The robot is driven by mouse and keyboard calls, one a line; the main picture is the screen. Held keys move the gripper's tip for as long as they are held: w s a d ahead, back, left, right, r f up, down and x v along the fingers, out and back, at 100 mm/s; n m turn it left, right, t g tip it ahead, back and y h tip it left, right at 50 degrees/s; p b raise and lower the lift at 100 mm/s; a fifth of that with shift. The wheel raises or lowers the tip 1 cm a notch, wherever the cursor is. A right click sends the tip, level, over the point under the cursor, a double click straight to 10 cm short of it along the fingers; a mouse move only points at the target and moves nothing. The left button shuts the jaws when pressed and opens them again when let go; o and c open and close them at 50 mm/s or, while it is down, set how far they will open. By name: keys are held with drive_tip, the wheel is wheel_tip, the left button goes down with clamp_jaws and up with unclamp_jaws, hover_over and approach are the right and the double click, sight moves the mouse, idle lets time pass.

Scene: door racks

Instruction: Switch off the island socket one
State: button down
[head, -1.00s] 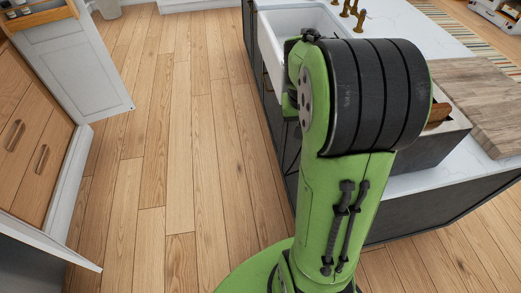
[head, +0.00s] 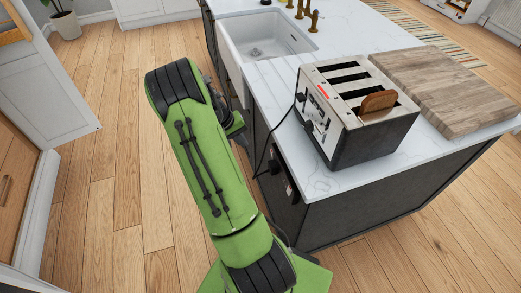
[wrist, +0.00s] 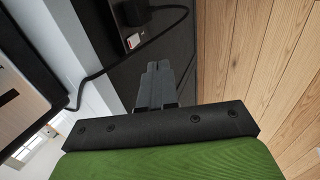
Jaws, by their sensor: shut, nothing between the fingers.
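The island socket (head: 284,181) is a dark plate on the dark end panel of the island, below the white worktop. In the head view my arm hides most of the gripper.
A toaster (head: 345,115) with a bread slice (head: 378,101) stands on the worktop (head: 325,183). Its black cable (head: 276,137) hangs over the edge to the socket. A wooden board (head: 450,90) and a sink (head: 262,42) are also on the island. The floor left of my arm is clear.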

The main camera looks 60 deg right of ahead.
sight(272, 154)
drive_tip(key=s+d+f+b, duration=0.1)
drive_tip(key=s+d+f, duration=0.4)
drive_tip(key=f, duration=0.3)
drive_tip(key=shift+s+d+f, duration=0.3)
drive_tip(key=shift+s+d, duration=0.1)
drive_tip(key=shift+s+d+r, duration=0.1)
drive_tip(key=shift+s+d, duration=0.1)
drive_tip(key=shift+s, duration=0.05)
drive_tip(key=shift+r, duration=0.1)
drive_tip(key=shift+r, duration=0.7)
